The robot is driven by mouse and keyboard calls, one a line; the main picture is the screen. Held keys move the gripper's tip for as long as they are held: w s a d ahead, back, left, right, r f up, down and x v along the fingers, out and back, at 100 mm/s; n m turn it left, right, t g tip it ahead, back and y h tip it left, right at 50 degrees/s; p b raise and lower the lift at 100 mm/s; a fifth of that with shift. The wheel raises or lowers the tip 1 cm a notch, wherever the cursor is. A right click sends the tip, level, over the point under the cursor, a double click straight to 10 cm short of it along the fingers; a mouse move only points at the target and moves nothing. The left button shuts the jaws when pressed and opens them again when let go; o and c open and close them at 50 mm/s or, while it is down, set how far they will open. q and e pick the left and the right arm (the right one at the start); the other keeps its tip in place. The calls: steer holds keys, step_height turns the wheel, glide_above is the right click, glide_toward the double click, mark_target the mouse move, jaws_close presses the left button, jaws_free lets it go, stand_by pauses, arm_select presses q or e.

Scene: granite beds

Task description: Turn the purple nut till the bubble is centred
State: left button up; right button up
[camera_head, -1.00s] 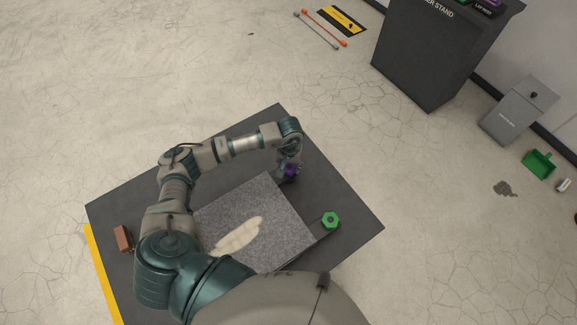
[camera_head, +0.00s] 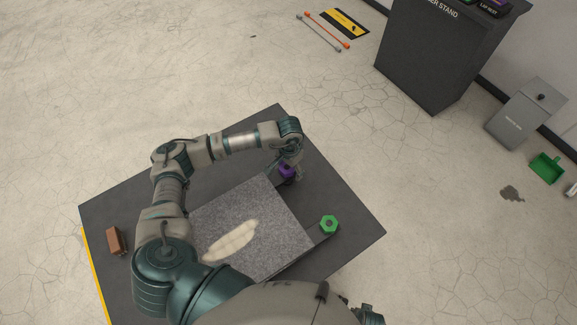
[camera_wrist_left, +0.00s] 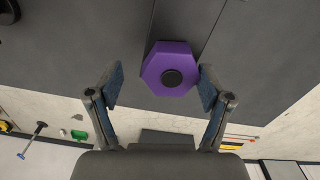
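The purple nut (camera_head: 286,173) is at the far corner of the speckled granite slab (camera_head: 262,205). In the left wrist view the purple nut (camera_wrist_left: 168,69) is hexagonal with a dark round centre. My left gripper (camera_head: 288,172) is at the nut. In the wrist view its fingers (camera_wrist_left: 162,87) are spread, with the nut's near part between the tips. A gap shows on the left; the right tip is close to the nut's edge, and I cannot tell if it touches. I cannot make out a bubble. My right gripper is not in view.
A green nut (camera_head: 329,224) is at the slab's right corner. A brown block (camera_head: 115,241) lies on the dark platform (camera_head: 110,210) at left. A pale streak (camera_head: 232,242) marks the slab. A dark stand (camera_head: 440,60) and a grey bin (camera_head: 524,113) are off to the right.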

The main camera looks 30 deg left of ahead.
arm_select(q)
steer(key=shift+a+f, duration=0.1)
steer(key=shift+a, duration=0.35)
steer(key=shift+a+b, duration=0.25)
steer(key=shift+b, duration=0.05)
steer(key=shift+w+d, duration=0.1)
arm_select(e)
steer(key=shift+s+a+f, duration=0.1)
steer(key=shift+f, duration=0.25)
arm_select(q)
steer(key=shift+c, duration=0.2)
jaws_close()
steer(key=shift+f+m+b, duration=0.1)
steer(key=shift+m+b, duration=0.7)
steer(key=shift+b, duration=0.2)
steer(key=shift+c, duration=1.1)
jaws_free()
steer(key=shift+o, duration=1.3)
steer(key=shift+a, duration=0.2)
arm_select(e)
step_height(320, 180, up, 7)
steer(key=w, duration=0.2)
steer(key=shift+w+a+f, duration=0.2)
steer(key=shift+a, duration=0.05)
